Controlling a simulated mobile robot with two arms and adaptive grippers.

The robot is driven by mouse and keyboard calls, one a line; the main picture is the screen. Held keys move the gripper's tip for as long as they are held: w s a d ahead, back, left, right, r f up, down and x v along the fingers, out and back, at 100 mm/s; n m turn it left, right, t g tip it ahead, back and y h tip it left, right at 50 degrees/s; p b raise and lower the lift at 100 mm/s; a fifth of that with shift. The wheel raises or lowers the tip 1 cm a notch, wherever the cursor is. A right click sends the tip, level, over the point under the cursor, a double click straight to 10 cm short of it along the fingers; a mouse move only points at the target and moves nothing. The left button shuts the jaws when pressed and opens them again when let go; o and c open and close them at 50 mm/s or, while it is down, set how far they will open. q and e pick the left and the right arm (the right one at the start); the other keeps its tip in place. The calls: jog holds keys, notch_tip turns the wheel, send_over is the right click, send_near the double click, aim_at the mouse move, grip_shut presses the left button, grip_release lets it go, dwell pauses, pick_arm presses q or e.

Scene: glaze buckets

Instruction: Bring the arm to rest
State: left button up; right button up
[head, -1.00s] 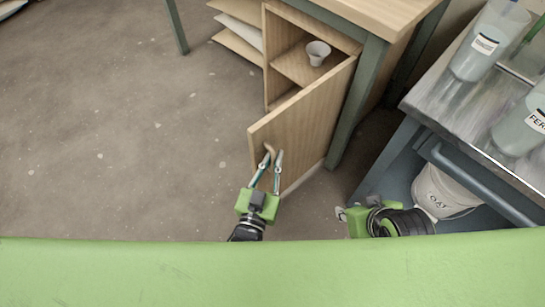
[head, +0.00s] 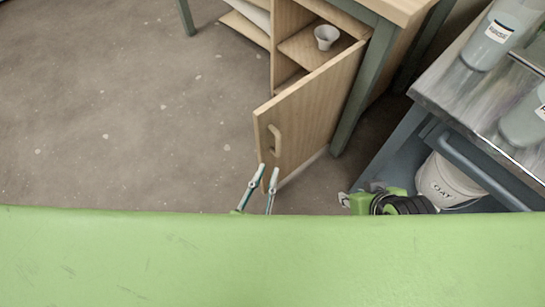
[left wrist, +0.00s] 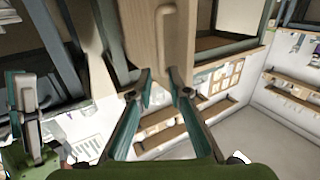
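My left gripper (head: 264,187) shows at the bottom middle of the head view, only its two fingers visible above my green body edge. The fingers are apart, with nothing between them. It is just below and in front of the open cabinet door (head: 312,118), clear of the door's handle (head: 275,142). The left wrist view shows the open fingers (left wrist: 160,85) and the door handle (left wrist: 165,35) beyond them. My right gripper (head: 345,199) is near the cart, partly hidden by my body; its finger opening is not clear.
The wooden cabinet (head: 290,50) stands open with a small white cup (head: 326,37) on its shelf. At the right a metal-topped cart (head: 470,100) carries glaze containers (head: 490,42), with a white bucket (head: 446,182) on its lower shelf. The floor at the left is clear.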

pick_arm(q)
jog(key=shift+v, duration=0.85)
